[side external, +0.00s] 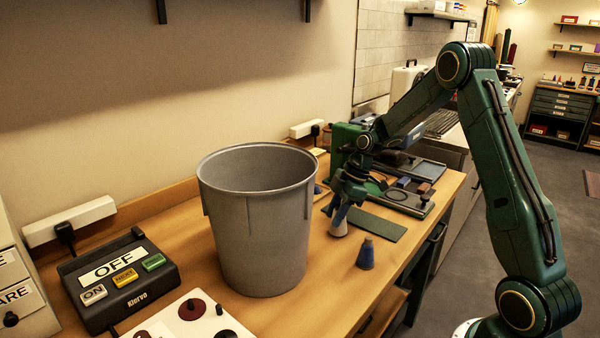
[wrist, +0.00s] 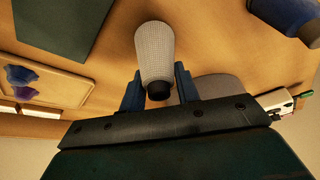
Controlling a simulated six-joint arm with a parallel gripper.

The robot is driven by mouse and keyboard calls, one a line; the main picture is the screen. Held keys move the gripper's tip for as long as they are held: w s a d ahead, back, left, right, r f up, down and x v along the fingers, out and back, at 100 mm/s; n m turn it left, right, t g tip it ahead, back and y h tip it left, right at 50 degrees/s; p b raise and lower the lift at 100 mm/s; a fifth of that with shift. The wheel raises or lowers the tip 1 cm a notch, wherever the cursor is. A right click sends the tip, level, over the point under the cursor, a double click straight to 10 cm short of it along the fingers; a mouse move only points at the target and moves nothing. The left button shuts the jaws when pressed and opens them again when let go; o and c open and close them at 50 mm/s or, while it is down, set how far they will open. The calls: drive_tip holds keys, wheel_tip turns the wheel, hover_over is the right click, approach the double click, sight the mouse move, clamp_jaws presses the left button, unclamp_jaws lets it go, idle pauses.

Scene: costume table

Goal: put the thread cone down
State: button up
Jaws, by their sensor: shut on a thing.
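My gripper (side external: 342,205) points down over the bench, to the right of the grey bin. It is shut on a pale grey-white thread cone (side external: 339,224). In the wrist view the cone (wrist: 155,48) sits between the two blue fingers, its dark narrow tip towards the gripper. Its wide end hangs at or just above the bench top; I cannot tell whether it touches. A blue thread cone (side external: 366,256) stands upright on the bench, in front and to the right, apart from the held one. It also shows at the upper right of the wrist view (wrist: 285,15).
The tall grey bin (side external: 262,235) stands close on the left. A dark green mat (side external: 376,225) lies just right of the held cone. Behind are a green machine (side external: 343,142) and a tray (side external: 405,200) with small items. A control box (side external: 120,275) sits far left.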

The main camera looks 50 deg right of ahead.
drive_tip(key=o, duration=1)
drive_tip(key=shift+f, duration=0.1)
drive_tip(key=v, duration=1.2)
